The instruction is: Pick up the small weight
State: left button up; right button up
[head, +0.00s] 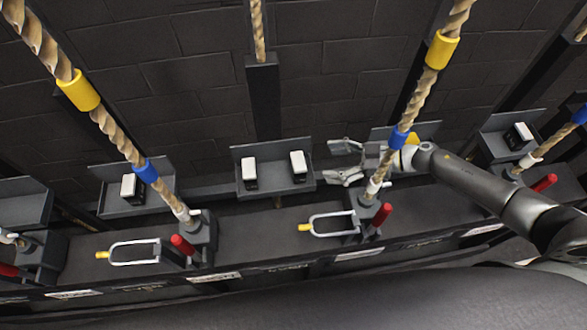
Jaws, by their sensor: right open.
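Several small black blocks with white tops sit in grey open trays along the wall; I cannot tell which one is the small weight. Two of them, a left block (249,172) and a right block (298,165), stand in the middle tray (275,192). Another block (129,187) is in a tray to the left, and one more (519,135) is at the far right. My right gripper (332,162) is open and empty, its fingers pointing left, just right of the middle tray and apart from the right block. My left gripper is not in view.
Twisted ropes with yellow and blue bands rise from the dark rail (275,232); one rope (382,165) passes close to my right gripper. Red handles (381,216) and white U-shaped loops (331,223) line the rail. A yellow item (412,139) shows behind my right wrist.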

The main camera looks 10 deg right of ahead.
aim_at(303, 161)
jog(key=b+x, duration=0.4)
jog(key=x, duration=0.5)
jog(key=shift+w, duration=0.15)
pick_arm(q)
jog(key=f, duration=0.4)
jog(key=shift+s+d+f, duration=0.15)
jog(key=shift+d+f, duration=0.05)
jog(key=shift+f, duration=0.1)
pick_arm(e)
jog(key=shift+a+r, duration=0.1)
jog(key=shift+c, duration=0.2)
jog(key=c, duration=1.4)
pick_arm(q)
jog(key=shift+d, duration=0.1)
pick_arm(e)
jog(key=shift+r, duration=0.2)
jog(key=shift+c, duration=0.2)
